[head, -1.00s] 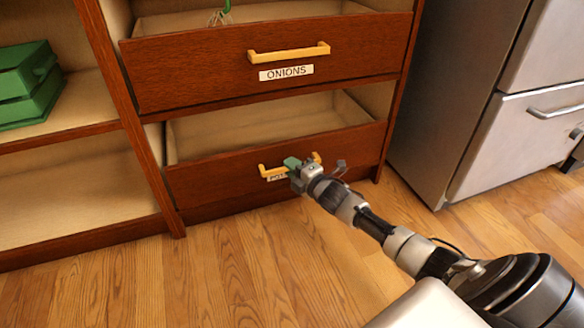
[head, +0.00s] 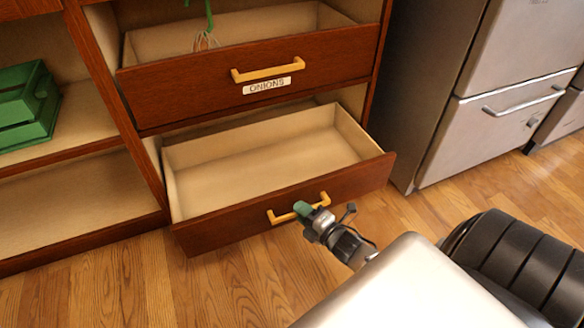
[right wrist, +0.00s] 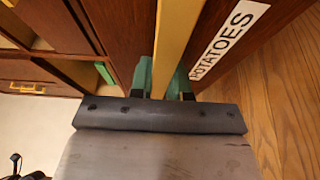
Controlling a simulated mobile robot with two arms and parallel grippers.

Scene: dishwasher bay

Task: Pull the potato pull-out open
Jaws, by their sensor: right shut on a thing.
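The potato pull-out (head: 270,213) is the lower drawer, dark red-brown wood with a pale, empty inside. It stands partly out of the cabinet. Its yellow handle (head: 283,217) is on the front. My right gripper (head: 304,209) is shut on this handle; in the right wrist view its green fingertips (right wrist: 159,78) sit on both sides of the yellow bar (right wrist: 174,45). The POTATOES label (right wrist: 229,38) shows beside the bar in the right wrist view. My left gripper is not in view.
The onions drawer (head: 150,95) above stands a little out, with its yellow handle (head: 268,71). Green crates (head: 28,110) sit on the left shelf. A steel fridge (head: 480,120) stands at the right. The wooden floor in front is clear.

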